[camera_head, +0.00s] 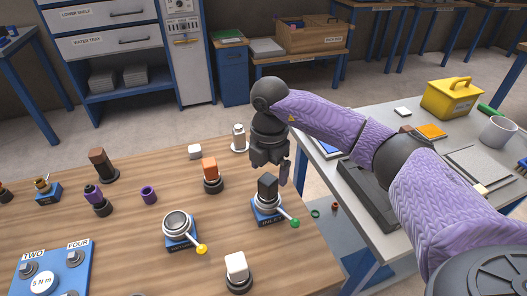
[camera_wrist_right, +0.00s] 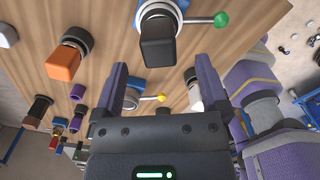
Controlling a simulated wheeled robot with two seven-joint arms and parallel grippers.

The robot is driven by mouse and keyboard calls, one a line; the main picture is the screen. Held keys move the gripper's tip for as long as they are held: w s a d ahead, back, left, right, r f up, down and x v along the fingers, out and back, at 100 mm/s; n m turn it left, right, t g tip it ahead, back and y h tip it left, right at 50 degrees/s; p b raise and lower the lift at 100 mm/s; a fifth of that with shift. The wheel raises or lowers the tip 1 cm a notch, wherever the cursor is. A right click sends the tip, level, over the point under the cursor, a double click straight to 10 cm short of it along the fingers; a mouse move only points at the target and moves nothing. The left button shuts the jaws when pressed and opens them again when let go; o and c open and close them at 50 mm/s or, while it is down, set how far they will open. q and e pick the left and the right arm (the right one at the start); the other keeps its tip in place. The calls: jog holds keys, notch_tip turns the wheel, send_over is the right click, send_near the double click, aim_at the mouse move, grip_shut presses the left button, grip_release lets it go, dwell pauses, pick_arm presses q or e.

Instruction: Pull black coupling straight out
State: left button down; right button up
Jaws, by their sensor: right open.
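The black coupling (camera_head: 267,185) is a dark square block in a silver collar on a blue base, beside a lever with a green knob (camera_head: 295,223). My right gripper (camera_head: 271,166) is just above and behind it in the head view. In the right wrist view the black coupling (camera_wrist_right: 158,43) lies ahead of the open, empty fingers (camera_wrist_right: 158,78), roughly centred between them. A gap seems to remain between fingers and block; exact distance is hard to tell. My left gripper is not in view.
An orange coupling (camera_head: 210,171) stands to the left on the wooden board (camera_head: 130,225). A yellow-knobbed valve (camera_head: 177,226) and a white coupling (camera_head: 236,267) are nearer. A grey table (camera_head: 400,255) with a yellow box (camera_head: 450,98) stands at right.

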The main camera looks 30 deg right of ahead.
aim_at(268, 179)
notch_tip(268, 179, down, 6)
jog(key=shift+r+b, duration=0.1)
jog(key=shift+b, duration=0.55)
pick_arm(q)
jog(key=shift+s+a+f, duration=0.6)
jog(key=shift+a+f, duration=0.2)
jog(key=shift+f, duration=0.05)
